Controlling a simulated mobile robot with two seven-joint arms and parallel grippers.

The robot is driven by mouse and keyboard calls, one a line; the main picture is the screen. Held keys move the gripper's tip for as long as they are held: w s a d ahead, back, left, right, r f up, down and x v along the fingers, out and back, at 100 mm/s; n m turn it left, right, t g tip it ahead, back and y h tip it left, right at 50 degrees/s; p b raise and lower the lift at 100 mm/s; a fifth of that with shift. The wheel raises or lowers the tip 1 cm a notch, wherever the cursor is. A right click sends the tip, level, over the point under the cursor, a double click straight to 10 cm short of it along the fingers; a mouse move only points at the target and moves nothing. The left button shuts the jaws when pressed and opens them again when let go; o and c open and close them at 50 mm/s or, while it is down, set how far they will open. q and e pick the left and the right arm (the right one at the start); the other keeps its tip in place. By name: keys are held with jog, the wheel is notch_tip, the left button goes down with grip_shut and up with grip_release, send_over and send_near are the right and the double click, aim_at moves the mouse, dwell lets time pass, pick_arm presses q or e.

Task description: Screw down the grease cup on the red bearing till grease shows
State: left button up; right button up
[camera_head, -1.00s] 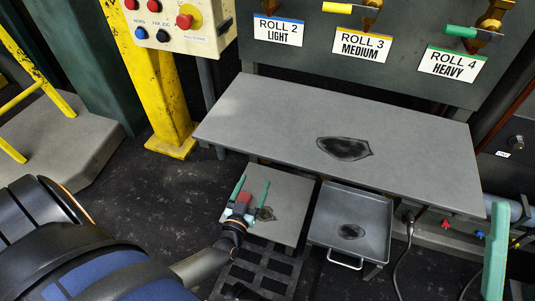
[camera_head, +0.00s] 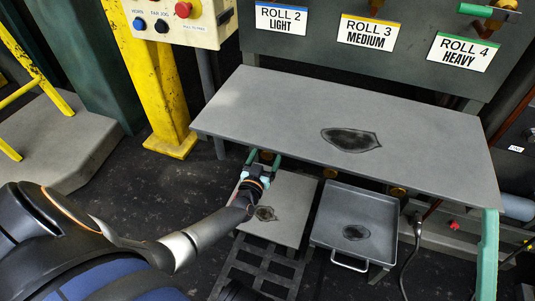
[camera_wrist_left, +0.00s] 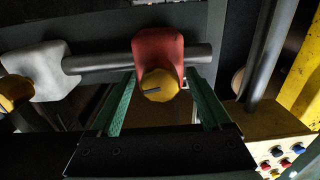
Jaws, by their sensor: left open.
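In the left wrist view the red bearing (camera_wrist_left: 158,46) sits on a grey shaft. Its brass-yellow grease cup (camera_wrist_left: 160,84) faces the camera, with a dark slot or mark on it. My left gripper (camera_wrist_left: 161,76) is open, one green finger on each side of the cup, with visible gaps. The red bearing is hidden there.
The shelf (camera_head: 260,100) overhangs the work area. A grey plate (camera_head: 285,190) and a metal tray (camera_head: 325,215) lie below it, both with dark stains. A grey bearing (camera_wrist_left: 38,70) with another brass cup (camera_wrist_left: 15,92) is to the left. A control box (camera_wrist_left: 260,130) is at lower right.

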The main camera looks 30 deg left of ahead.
pick_arm(q)
jog(key=shift+c, duration=0.4)
grip_shut()
jog(key=m+p, duration=0.1)
jog(key=m, duration=0.2)
jog(key=shift+m+p, duration=0.3)
jog(key=shift+p, duration=0.1)
jog(key=shift+d+m+p, duration=0.1)
jog(key=shift+m+p, duration=0.35)
jog(key=shift+m, duration=1.65)
jog(key=shift+o, duration=0.4)
grip_release()
